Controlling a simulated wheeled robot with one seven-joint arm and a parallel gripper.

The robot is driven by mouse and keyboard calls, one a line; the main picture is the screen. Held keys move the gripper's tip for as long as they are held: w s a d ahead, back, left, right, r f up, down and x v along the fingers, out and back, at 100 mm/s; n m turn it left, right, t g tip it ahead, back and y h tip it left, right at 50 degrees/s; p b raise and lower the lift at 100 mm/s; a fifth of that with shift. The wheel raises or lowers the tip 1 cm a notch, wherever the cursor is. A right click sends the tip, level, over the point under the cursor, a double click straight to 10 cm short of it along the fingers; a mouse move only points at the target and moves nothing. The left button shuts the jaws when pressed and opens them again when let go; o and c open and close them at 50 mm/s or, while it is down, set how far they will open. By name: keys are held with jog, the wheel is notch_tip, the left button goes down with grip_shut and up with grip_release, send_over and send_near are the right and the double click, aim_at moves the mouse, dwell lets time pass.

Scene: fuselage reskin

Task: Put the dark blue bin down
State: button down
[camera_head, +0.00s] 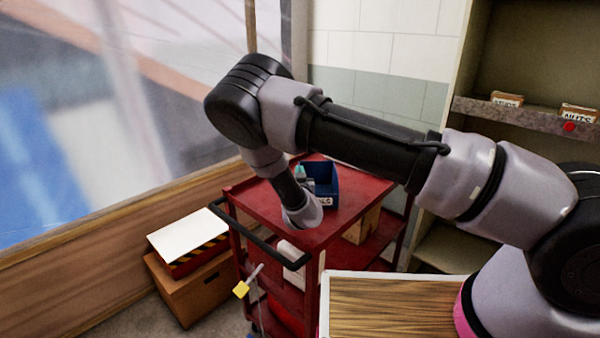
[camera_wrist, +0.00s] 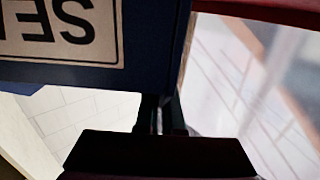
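The dark blue bin (camera_head: 324,180) shows above the red cart's top (camera_head: 282,238) in the head view, upright, with a white label ending in "LS" and something teal inside. My wrist hides part of its left side. In the wrist view the bin (camera_wrist: 142,75) fills the upper left, close up, its label upside down and starting with "SE". My gripper (camera_wrist: 162,103) has its two dark fingers close together at the bin's rim and looks shut on its wall. The fingertips are hidden, as is the bin's underside, so I cannot tell whether the bin touches the cart.
The cart has a black handle (camera_head: 262,246) and a wooden block (camera_head: 362,225) on a lower level. A wood-topped surface (camera_head: 390,305) is in front. Shelves (camera_head: 520,110) with small labelled bins stand right. The cart's front top looks clear.

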jog(key=shift+f, duration=0.15)
jog(key=c, duration=1)
grip_release()
jog(key=shift+c, duration=0.2)
jog(key=shift+s, duration=0.15)
jog(key=s, duration=0.4)
jog(key=s+d, duration=0.1)
jog(key=s, duration=0.2)
jog(key=shift+s, duration=0.1)
